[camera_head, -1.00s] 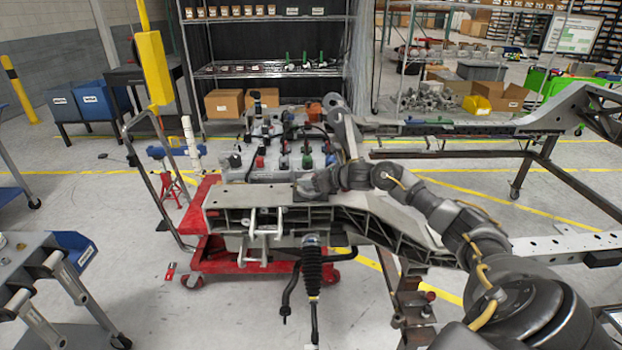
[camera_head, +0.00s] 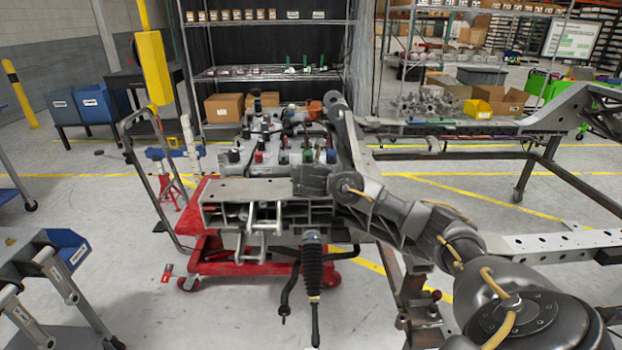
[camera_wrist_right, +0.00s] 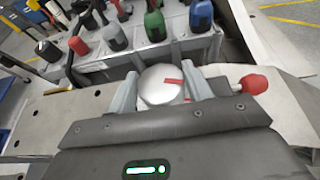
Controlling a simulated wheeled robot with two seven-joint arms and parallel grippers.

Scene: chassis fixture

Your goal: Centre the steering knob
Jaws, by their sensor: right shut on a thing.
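The steering knob, seen as a silver round cap (camera_wrist_right: 160,88) with a red mark on its top, lies between the two grey fingers of my right gripper (camera_wrist_right: 160,78) in the right wrist view. The fingers are shut on its sides. The red mark lies right of the cap's middle. In the head view my right gripper (camera_head: 312,180) is at the top of the pale chassis beam (camera_head: 240,190), and it hides the knob there. My left gripper is not in view.
A red-tipped lever (camera_wrist_right: 253,83) stands right of the knob, close to the right finger. Several coloured caps rise from the grey block (camera_wrist_right: 130,60) beyond. A red lift cart (camera_head: 235,265) is under the beam. A grey cart (camera_head: 40,280) stands at left.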

